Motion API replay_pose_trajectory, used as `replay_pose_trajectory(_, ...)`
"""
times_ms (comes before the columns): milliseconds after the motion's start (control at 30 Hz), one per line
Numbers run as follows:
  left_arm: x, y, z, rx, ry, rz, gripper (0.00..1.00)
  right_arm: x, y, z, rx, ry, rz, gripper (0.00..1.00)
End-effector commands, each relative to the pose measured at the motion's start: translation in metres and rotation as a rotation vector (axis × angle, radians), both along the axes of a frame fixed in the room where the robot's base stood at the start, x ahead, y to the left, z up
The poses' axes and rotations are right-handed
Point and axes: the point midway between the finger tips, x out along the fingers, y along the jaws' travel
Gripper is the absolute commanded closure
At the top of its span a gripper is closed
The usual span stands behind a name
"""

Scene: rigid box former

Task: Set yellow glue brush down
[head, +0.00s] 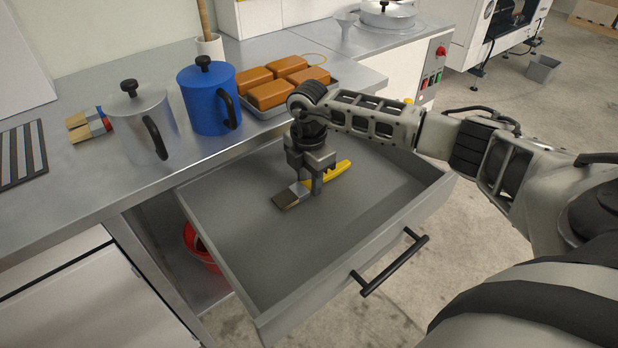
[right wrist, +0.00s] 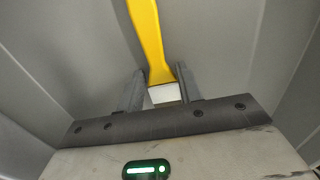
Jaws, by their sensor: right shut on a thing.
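The yellow glue brush (head: 338,171) is inside the open grey drawer (head: 240,255), with its dark bristles toward the left front and its yellow handle toward the right back. My right gripper (head: 311,185) points down into the drawer and is shut on the brush near its metal ferrule. In the right wrist view the yellow handle (right wrist: 148,40) runs away from between the two fingers of my right gripper (right wrist: 162,92). The brush is at or just above the drawer floor; I cannot tell if it touches. My left gripper is not in view.
A silver pot (head: 140,120), a blue pot (head: 207,98), a tray of orange-brown blocks (head: 270,95) and other brushes (head: 85,126) stand on the counter. The drawer walls surround my right gripper; its black handle (head: 390,268) faces front. The drawer floor is otherwise clear.

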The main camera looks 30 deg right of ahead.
Motion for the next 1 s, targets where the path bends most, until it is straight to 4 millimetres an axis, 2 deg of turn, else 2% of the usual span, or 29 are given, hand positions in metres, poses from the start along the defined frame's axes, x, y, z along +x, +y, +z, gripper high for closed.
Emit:
replay_pose_trajectory(367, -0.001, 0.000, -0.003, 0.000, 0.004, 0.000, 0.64, 0.000, 0.000, -0.007, 0.000, -0.001, -0.001, 0.92)
replay_pose_trajectory(400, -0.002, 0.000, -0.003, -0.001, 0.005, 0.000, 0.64, 0.000, 0.000, -0.007, 0.000, -0.001, -0.001, 0.59)
replay_pose_trajectory(467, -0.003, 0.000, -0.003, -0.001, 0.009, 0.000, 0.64, 0.000, 0.000, -0.006, 0.000, -0.001, -0.001, 0.43)
replay_pose_trajectory(767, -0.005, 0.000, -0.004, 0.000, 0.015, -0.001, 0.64, 0.000, 0.000, -0.004, 0.000, -0.001, -0.001, 0.43)
replay_pose_trajectory(867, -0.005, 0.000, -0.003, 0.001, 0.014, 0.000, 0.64, 0.001, 0.000, 0.003, 0.000, -0.004, 0.000, 0.43)
replay_pose_trajectory(1000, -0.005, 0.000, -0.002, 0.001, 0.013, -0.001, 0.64, 0.001, 0.000, 0.026, 0.000, -0.006, 0.000, 0.43)
